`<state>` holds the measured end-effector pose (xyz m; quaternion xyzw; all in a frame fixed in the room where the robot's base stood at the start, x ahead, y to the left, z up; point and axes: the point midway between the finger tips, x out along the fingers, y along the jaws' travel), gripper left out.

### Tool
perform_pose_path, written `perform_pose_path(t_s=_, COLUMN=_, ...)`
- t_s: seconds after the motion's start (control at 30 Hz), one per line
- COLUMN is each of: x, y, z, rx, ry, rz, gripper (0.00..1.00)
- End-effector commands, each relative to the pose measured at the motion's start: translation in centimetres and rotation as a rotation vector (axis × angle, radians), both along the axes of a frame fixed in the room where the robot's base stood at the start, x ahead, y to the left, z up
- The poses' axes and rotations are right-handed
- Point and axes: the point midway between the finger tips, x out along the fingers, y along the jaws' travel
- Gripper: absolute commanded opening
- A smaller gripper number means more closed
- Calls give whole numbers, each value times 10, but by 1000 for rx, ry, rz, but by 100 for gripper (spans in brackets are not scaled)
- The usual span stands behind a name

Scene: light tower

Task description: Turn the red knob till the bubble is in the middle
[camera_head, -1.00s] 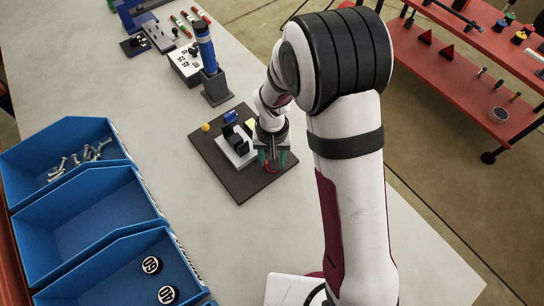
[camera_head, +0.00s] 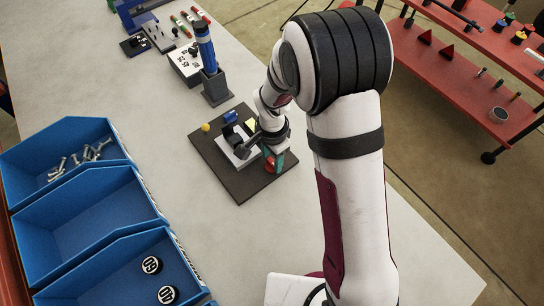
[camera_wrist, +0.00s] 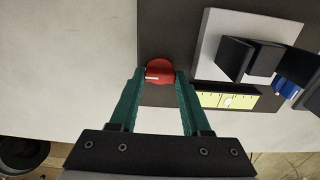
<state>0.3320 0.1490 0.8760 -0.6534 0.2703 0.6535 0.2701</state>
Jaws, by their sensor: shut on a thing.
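The red knob (camera_wrist: 159,70) sits at the edge of the dark base plate, with a pale line across its face. My gripper (camera_wrist: 160,80) is shut on it, one green finger on each side. In the head view the knob (camera_head: 270,166) shows below my gripper (camera_head: 273,160). The yellow-green level strip (camera_wrist: 211,99) lies right of the knob in the wrist view, with dark marks along it. A pale round bubble (camera_wrist: 228,101) appears near the middle of the strip's visible length.
The dark base plate (camera_head: 240,195) carries a light plate with black blocks (camera_wrist: 250,57), a blue part (camera_wrist: 286,88) and a yellow ball (camera_head: 206,127). A blue pen-like part in a grey holder (camera_head: 216,90) stands behind. Blue bins (camera_head: 85,205) are at left.

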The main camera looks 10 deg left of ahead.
Motion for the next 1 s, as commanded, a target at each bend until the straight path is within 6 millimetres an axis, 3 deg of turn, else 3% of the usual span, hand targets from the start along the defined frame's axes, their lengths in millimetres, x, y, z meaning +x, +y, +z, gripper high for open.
perform_pose_path(t_s=0.33, x=-1, y=0, z=0, rx=0, ry=1, rz=-138, gripper=0)
perform_pose_path(t_s=0.9, x=-1, y=0, z=0, rx=0, ry=1, rz=-165, gripper=0)
perform_pose_path(t_s=0.93, x=-1, y=0, z=0, rx=0, ry=1, rz=-165, gripper=51)
perform_pose_path(t_s=1.0, x=0, y=0, z=0, rx=0, ry=1, rz=-165, gripper=64)
